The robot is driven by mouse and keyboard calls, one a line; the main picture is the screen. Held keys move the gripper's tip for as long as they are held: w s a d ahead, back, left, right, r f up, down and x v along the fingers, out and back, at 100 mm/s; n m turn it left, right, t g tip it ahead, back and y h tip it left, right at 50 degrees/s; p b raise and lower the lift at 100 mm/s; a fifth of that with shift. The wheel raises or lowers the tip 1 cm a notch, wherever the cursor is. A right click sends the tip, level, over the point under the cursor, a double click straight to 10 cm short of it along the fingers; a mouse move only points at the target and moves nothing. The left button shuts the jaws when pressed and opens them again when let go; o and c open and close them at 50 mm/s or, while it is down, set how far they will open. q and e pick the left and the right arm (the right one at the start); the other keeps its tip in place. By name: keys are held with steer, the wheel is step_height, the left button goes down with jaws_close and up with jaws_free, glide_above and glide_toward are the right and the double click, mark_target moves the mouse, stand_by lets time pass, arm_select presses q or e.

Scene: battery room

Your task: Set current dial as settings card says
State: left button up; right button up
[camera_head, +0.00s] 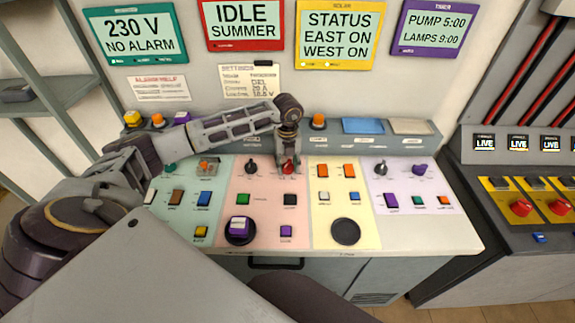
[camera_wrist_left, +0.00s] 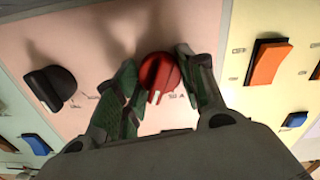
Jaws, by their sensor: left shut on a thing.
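The settings card (camera_head: 248,81) hangs on the wall above the console; its small print reads only in part, with a line that looks like "Current 20 A". A red dial (camera_head: 289,166) sits on the pink panel. My left gripper (camera_head: 288,160) reaches down over it from above. In the left wrist view the red dial (camera_wrist_left: 159,78) stands between the two green-padded fingers of my left gripper (camera_wrist_left: 158,85), which are shut on it. A white pointer mark shows on the dial's near side, and part of its label shows beside it. My right gripper is not in view.
A black dial (camera_head: 250,167) is left of the red one, also seen in the left wrist view (camera_wrist_left: 51,88). An orange rocker (camera_head: 349,171) is to the right on the yellow panel. Several coloured buttons cover the console (camera_head: 430,226). Wall displays, including "IDLE SUMMER" (camera_head: 241,20), hang above.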

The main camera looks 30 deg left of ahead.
mark_target(287, 163)
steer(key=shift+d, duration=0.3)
arm_select(q)
steer(key=o, duration=0.9)
steer(key=shift+o, duration=0.6)
steer(key=shift+r, duration=0.75)
step_height(287, 163, up, 10)
steer(key=shift+r, duration=0.25)
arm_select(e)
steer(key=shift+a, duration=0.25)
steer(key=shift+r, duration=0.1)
